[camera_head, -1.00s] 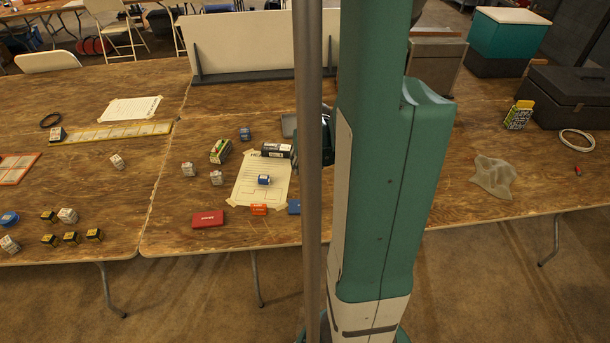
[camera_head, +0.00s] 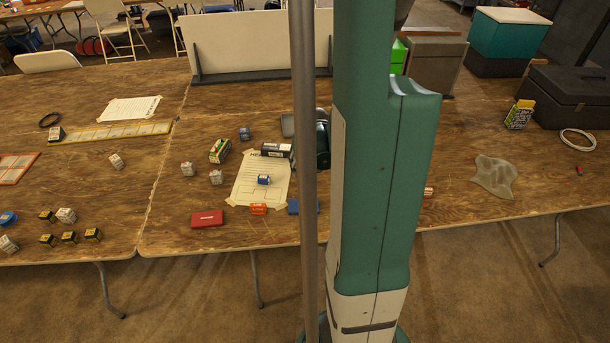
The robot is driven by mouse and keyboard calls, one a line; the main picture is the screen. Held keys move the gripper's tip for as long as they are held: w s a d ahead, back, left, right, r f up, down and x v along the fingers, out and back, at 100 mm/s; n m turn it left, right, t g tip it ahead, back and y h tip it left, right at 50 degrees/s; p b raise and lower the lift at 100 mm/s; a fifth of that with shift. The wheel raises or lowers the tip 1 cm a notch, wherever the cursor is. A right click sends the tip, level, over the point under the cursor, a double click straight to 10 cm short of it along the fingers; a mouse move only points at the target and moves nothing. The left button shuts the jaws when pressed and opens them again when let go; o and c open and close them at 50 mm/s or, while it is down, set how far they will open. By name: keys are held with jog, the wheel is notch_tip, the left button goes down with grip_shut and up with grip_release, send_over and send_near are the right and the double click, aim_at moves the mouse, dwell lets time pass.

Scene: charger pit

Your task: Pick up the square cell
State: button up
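Several small box-shaped cells lie on the wooden table, and I cannot tell for sure which is the square cell. A blue cell with a pale top (camera_head: 264,180) lies on the taped paper sheet (camera_head: 245,188). Two whitish cells (camera_head: 187,169) sit left of the sheet, and a dark blue one (camera_head: 245,134) is behind it. Several black and yellow cells (camera_head: 69,237) stand at the left front. My green arm and a grey pole cover the table's middle. A dark part of my arm shows between them, but the gripper fingers are hidden.
A red box (camera_head: 207,219), an orange item (camera_head: 258,209) and a blue item (camera_head: 295,207) lie near the front edge. A grey cloth (camera_head: 495,177) lies at right.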

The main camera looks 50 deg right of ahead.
aim_at(305, 170)
jog(key=shift+b+x, duration=0.7)
jog(key=shift+x, duration=1.5)
jog(key=shift+c, duration=0.6)
jog(key=c, duration=0.9)
